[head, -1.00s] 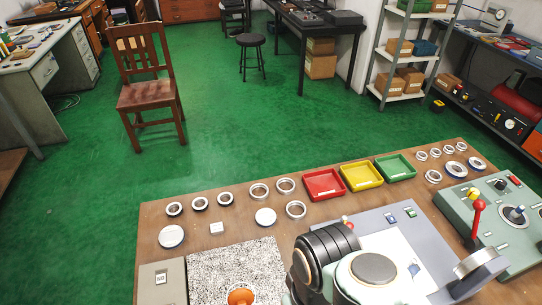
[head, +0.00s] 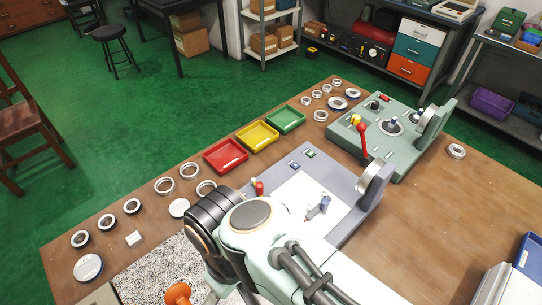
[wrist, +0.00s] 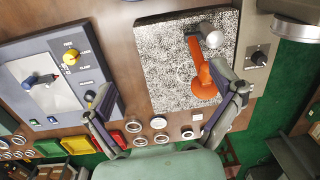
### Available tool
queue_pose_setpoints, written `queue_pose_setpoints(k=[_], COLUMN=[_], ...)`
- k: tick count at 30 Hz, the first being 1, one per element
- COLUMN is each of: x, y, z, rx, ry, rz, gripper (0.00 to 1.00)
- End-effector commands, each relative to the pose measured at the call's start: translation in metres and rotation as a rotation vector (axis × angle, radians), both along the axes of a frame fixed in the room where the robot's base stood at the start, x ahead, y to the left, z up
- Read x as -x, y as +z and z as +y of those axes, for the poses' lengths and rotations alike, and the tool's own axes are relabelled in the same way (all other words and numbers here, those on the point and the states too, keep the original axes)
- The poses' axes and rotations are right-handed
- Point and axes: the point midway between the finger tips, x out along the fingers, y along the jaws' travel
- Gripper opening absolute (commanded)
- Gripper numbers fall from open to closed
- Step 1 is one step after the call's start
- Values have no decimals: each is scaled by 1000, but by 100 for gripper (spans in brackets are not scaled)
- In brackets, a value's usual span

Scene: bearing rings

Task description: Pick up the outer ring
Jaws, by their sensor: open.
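Several metal rings lie flat on the brown table; which one is the outer ring I cannot tell. Two wide, thin, open rings (head: 164,194) lie left of the red tray in the head view, with a third partly behind my arm. Three smaller rings with dark centres (head: 81,246) lie further left. More rings (head: 337,109) lie beyond the green tray, and one lies alone at the right (head: 456,157). In the wrist view, my gripper (wrist: 152,75) is open and empty, its fingers spread wide above the table. Rings (wrist: 134,131) show beyond it. My gripper is hidden in the head view.
Red (head: 225,157), yellow (head: 258,137) and green (head: 286,119) trays stand in a row. A grey press-like station (head: 290,165) and a green control box (head: 385,150) stand beside them.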

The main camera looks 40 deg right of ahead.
Motion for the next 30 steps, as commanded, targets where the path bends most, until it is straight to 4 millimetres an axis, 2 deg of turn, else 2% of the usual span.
queue_pose_setpoints(k=[3, 4, 14, 17, 20, 23, 24, 27, 29, 30], x=[0, 0, 0, -11, -55, -111, -136, -199, -237, -263], y=[0, 0, 0, 2, 35, 72, 85, 109, 117, 119], z=[0, 0, 0, 1, 1, 2, 1, -2, -6, -11], rx=[0, 0, 0, -3, 11, 36, 47, 77, 92, 101], ry=[0, 0, 7, 64, 128, 190, 209, 248, 263, 270], rz=[0, 0, 0, -59, -246, -395, -443, -539, -583, -608], gripper=[92, 97, 97, 97, 97, 97, 97, 97, 97, 97])
